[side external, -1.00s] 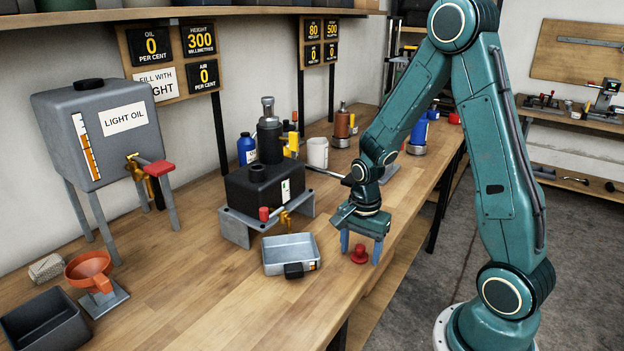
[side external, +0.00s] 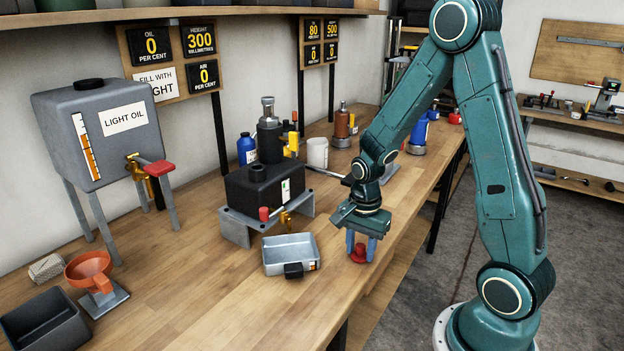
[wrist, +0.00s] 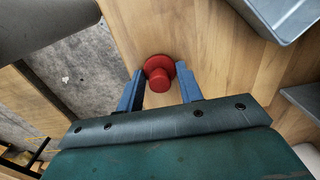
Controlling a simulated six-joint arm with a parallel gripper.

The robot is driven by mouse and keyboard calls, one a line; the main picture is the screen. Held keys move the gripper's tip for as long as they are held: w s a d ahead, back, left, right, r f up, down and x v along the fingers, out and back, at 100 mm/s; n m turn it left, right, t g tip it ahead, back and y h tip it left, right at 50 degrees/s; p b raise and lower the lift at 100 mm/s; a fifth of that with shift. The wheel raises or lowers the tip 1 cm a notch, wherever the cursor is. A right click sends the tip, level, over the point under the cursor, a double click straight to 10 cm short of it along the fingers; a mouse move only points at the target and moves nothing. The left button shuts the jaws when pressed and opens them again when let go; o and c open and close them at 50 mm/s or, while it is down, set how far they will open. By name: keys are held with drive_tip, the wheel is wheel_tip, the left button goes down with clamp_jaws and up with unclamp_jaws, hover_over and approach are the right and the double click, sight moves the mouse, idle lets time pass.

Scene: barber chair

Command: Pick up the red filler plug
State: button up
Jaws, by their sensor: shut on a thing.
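The red filler plug (side external: 358,254) stands on the wooden bench near its front edge, just right of the metal drain tray. It has a wide round flange and a narrower knob, seen clearly in the wrist view (wrist: 159,76). My gripper (side external: 359,249) points down over the plug, with its blue fingers on either side of it. In the wrist view my gripper (wrist: 160,83) has the plug between its fingertips. It is shut on the plug, which appears to be still at bench level.
The metal tray (side external: 291,248) with a black block at its front lies close to the left of my gripper. A black tank on a grey stand (side external: 237,228) is behind it. An orange funnel (side external: 88,266) is far left. Bare bench lies in the front middle.

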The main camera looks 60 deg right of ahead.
sight(360, 246)
wheel_tip(360, 246, up, 20)
drive_tip(key=shift+f, duration=0.15)
idle(0.6)
idle(0.5)
drive_tip(key=w+a+r, duration=0.2)
drive_tip(key=w, duration=0.5)
drive_tip(key=w+a+r, duration=0.2)
drive_tip(key=w+r, duration=0.1)
drive_tip(key=w, duration=0.5)
drive_tip(key=w+a+r, duration=0.2)
drive_tip(key=w+a, duration=0.1)
drive_tip(key=w, duration=0.5)
drive_tip(key=shift+w+r, duration=0.15)
drive_tip(key=shift+r, duration=0.1)
drive_tip(key=shift+a+f, duration=0.1)
drive_tip(key=shift+f, duration=1.4)
drive_tip(key=shift+r, duration=0.1)
drive_tip(key=shift+r, duration=1.4)
